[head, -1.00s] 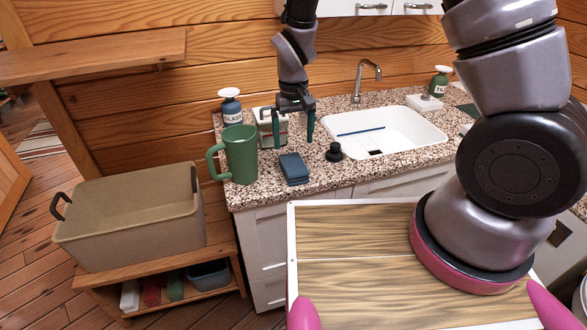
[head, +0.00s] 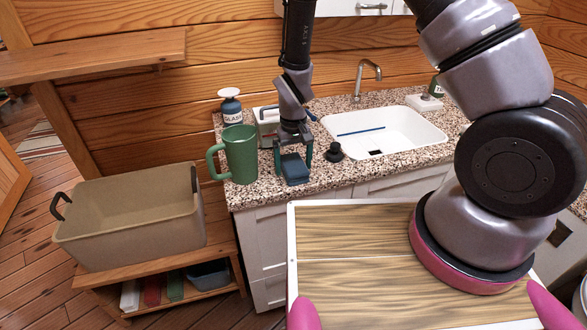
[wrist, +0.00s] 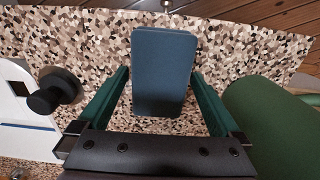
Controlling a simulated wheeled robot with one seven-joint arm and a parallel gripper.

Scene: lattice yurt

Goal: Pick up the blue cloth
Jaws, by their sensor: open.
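The blue cloth (head: 295,170) is a folded, dark blue block lying on the speckled counter near its front edge. My gripper (head: 293,168) is open, pointing down over it, with one green finger on each side. In the wrist view the cloth (wrist: 163,70) lies between the two open fingers (wrist: 160,95), with a gap showing on either side. The near part of the cloth is partly hidden by the gripper in the head view. I cannot tell whether the fingertips touch the counter.
A green mug (head: 241,155) stands close left of my gripper; it also shows in the wrist view (wrist: 265,115). A black stopper (head: 333,152) sits to the right, before the white sink (head: 405,128). A soap bottle (head: 230,107) is behind the mug. A bin (head: 130,235) stands lower left.

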